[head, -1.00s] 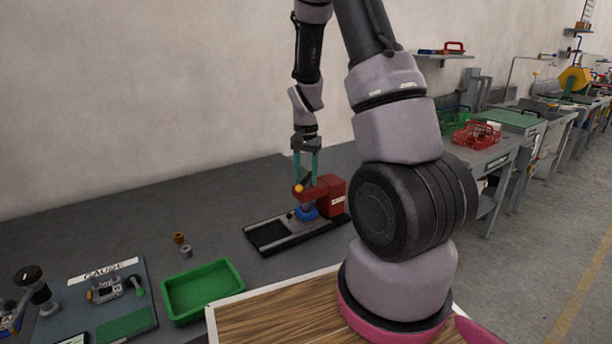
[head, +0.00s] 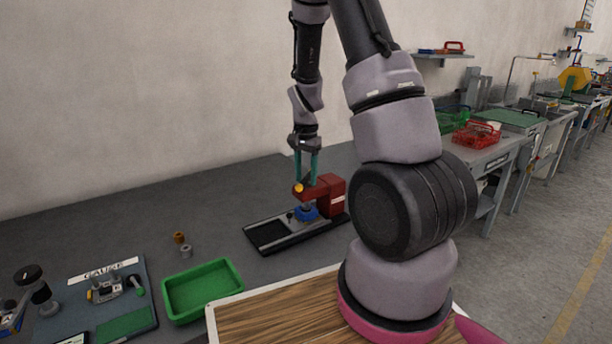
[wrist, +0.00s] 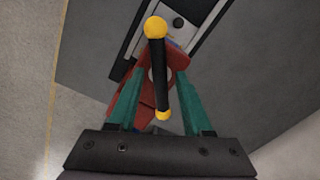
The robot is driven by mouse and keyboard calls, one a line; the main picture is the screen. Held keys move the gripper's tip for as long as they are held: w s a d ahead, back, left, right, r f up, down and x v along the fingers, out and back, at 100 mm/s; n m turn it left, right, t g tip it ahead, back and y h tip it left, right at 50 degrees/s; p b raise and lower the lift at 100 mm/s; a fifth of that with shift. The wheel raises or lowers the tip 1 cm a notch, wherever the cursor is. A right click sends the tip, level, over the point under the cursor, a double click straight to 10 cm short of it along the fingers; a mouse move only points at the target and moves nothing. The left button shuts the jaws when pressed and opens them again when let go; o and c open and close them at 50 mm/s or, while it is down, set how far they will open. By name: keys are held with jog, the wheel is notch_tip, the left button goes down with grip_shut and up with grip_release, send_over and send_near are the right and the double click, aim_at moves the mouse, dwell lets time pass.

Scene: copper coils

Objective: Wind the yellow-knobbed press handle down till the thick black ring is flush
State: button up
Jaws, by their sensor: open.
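The red press (head: 331,193) stands on a black base plate (head: 262,238) on the grey bench. Its handle, a black bar with yellow knobs, shows in the wrist view, with one yellow knob (wrist: 155,27) at the far end and another (wrist: 163,114) at the near end. In the head view a yellow knob (head: 298,188) shows at the press's front. My gripper (head: 305,180) points down over the press head. In the wrist view its green fingers (wrist: 154,78) are open, one on either side of the bar. A blue part (head: 306,213) sits under the press head. I cannot make out the thick black ring.
A green tray (head: 203,290) stands left of the press, with two small coils (head: 182,245) behind it. A gauge board (head: 108,300) lies further left. A wooden board (head: 270,312) is in front. The bench behind is clear.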

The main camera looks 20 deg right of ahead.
jog(key=shift+r, duration=3.55)
jog(key=shift+r, duration=0.15)
jog(key=s+a+r+n+t+y, duration=0.1)
jog(key=s+a+r+n+t, duration=0.2)
jog(key=s+r, duration=0.7)
jog(key=s+a+r+n+t+y, duration=0.1)
jog(key=s+a+r+n+t, duration=0.2)
jog(key=s+r, duration=0.7)
notch_tip(320, 180, up, 4)
jog(key=shift+s+a+f+t, duration=0.1)
jog(key=shift+s+a+t, duration=0.25)
jog(key=shift+a+t, duration=0.45)
jog(key=shift+a, duration=0.15)
